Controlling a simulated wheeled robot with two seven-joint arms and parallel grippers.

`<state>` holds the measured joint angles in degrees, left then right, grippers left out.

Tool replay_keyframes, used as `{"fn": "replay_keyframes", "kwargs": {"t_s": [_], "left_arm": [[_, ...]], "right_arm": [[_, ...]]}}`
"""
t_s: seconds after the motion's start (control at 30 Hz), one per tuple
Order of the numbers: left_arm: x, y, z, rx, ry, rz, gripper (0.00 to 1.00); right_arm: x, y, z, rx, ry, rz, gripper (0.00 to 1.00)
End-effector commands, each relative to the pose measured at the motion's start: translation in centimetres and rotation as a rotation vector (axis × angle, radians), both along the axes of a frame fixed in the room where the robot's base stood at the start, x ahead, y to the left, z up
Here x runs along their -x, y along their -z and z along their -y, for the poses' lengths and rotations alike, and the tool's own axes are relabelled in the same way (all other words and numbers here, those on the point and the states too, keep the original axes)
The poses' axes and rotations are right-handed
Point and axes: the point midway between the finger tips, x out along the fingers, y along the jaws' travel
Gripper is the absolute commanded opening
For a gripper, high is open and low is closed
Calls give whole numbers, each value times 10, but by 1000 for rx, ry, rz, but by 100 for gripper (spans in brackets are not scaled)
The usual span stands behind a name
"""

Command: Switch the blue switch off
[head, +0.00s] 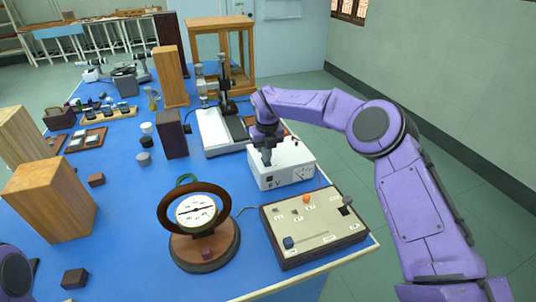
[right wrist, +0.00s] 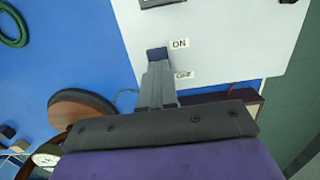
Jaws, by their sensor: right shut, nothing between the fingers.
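My right gripper (head: 268,160) is shut, empty, and points down at the box's top. In the right wrist view, the dark blue switch (right wrist: 157,53) shows right at the tips of my gripper (right wrist: 157,68), beside the ON label (right wrist: 180,43). The OFF label (right wrist: 185,75) lies nearer my gripper's body, partly covered. I cannot tell if the fingertips touch the switch. My left gripper is out of view.
A beige control panel (head: 320,226) with blue and orange knobs stands in front of the white box. A round dial instrument (head: 205,250) is left of it. A white-based stand (head: 222,135) stands behind. Wooden blocks and small parts cover the bench's left side.

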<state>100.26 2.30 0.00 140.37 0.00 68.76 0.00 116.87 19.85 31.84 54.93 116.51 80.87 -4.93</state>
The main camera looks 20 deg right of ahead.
Motion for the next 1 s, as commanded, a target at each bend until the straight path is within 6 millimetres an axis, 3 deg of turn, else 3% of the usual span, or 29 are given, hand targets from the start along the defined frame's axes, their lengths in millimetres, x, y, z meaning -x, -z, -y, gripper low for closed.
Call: {"fn": "replay_keyframes", "kwargs": {"t_s": [0.13, 0.23, 0.43, 0.53, 0.8, 1.0], "left_arm": [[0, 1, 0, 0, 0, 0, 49], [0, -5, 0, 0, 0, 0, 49], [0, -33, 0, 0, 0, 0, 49], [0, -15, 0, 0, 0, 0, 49], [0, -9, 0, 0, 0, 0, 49], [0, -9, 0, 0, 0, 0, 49]], "right_arm": [[1, 4, 2, 3, -2, -4, 0], [2, -5, 1, 2, -2, -2, 0], [6, -53, -2, 1, -3, 7, 0], [7, -67, -2, 1, -1, 11, 0], [11, -126, -4, 2, -3, 9, 0], [13, -143, -4, 1, -4, 6, 0]]}}
